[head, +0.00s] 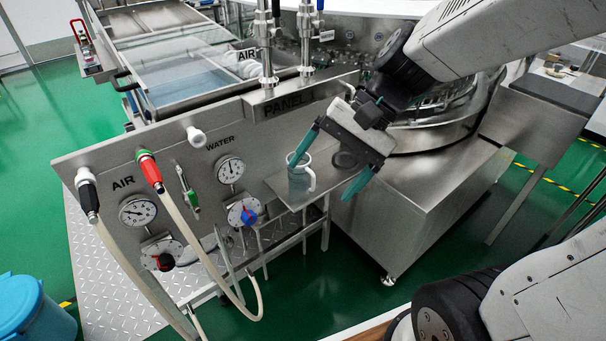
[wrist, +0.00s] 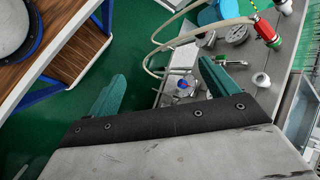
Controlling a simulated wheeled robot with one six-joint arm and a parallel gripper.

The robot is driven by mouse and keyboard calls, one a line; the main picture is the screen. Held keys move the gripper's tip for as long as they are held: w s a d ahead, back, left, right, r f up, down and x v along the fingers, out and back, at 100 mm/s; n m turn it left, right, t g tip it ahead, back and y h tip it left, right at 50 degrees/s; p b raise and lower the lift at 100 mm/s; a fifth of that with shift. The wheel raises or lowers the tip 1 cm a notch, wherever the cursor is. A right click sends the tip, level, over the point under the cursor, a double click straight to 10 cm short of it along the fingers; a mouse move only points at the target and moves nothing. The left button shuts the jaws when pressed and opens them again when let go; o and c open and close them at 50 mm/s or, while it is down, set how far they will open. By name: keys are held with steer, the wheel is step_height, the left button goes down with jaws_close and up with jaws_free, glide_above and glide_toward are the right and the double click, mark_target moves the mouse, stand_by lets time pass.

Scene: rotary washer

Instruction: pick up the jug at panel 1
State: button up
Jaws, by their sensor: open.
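The jug (head: 298,182) is a pale grey-blue cup with a handle on its right side. It stands upright on a small metal shelf (head: 330,179) at the right end of the panel (head: 100,167) in the head view. My gripper (head: 320,181) is open, with two teal fingers spread wide. The left fingertip overlaps the jug's rim in the picture; I cannot tell if it touches. The other finger hangs to the right of the jug, past the shelf.
The panel carries an air gauge (head: 138,211), a water gauge (head: 231,170), a blue valve knob (head: 249,216) and hanging hoses. A steel cabinet (head: 400,215) stands right of the shelf. A blue bin (head: 30,310) is at bottom left. Green floor lies in front.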

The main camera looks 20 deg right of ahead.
steer(key=w+f+m+t+y, duration=0.1)
steer(key=w+f+m+y, duration=0.2)
steer(key=w+m, duration=0.3)
steer(key=m+t+h, duration=0.1)
steer(key=m+t, duration=0.9)
steer(key=m, duration=0.5)
glide_toward(309, 163)
steer(key=w+a, duration=0.3)
steer(key=shift+w+a+f+m+h, duration=0.3)
steer(key=shift+w+a+f, duration=0.05)
steer(key=shift+f, duration=0.3)
steer(key=x, duration=0.7)
steer(key=shift+f, duration=0.1)
steer(key=shift+s, duration=0.1)
steer(key=c, duration=1.1)
